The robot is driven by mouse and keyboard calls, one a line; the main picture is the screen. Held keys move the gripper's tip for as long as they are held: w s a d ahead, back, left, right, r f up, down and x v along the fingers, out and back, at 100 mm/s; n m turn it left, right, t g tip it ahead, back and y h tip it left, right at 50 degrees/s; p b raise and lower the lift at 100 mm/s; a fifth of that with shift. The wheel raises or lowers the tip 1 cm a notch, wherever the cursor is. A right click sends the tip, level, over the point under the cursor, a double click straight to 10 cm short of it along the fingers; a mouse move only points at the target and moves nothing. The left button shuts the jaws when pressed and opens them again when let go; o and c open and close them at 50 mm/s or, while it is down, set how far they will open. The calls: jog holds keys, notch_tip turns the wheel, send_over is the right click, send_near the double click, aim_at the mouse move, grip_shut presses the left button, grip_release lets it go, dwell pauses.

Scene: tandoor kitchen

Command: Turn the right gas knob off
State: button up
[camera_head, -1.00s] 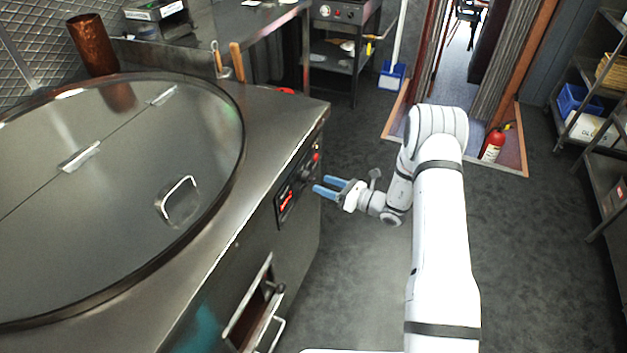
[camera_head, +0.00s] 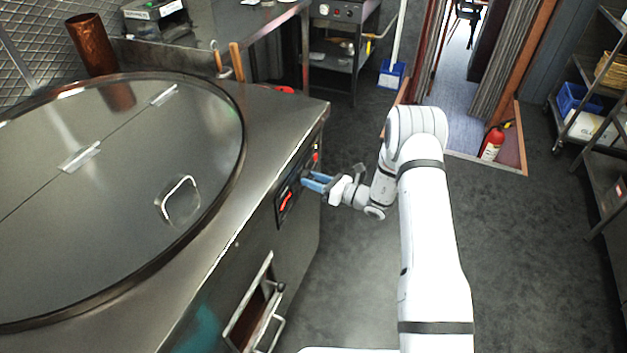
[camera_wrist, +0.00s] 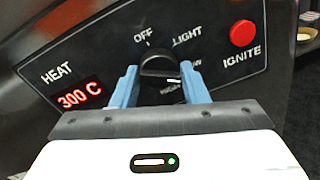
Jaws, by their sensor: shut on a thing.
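The gas knob (camera_wrist: 160,64) is a dark round knob on the black control panel (camera_wrist: 215,62) of the tandoor. In the wrist view it sits between the blue fingers of my gripper (camera_wrist: 159,84), under the labels OFF and LIGHT. My gripper is shut on the knob. In the head view my gripper (camera_head: 314,182) reaches the panel from the right, and its fingers hide the knob there. Which mark the knob points at is hard to tell.
A red IGNITE button (camera_wrist: 243,34) is right of the knob. A red display (camera_wrist: 80,93) reads 300 C at the left. The tandoor's metal top (camera_head: 262,125) overhangs the panel, and an open lower door (camera_head: 262,300) is below.

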jog(key=shift+c, duration=1.4)
jog(key=shift+f, duration=0.1)
jog(key=shift+b, duration=0.3)
jog(key=n+b, duration=0.8)
jog(key=b, duration=0.4)
jog(key=n+g+b, duration=0.1)
jog(key=n+b, duration=0.7)
jog(key=b, duration=0.5)
jog(key=n+y+b, duration=0.1)
jog(key=n+b, duration=0.8)
jog(key=b, duration=0.3)
jog(key=shift+f+g, duration=0.3)
jog(key=shift+r, duration=0.1)
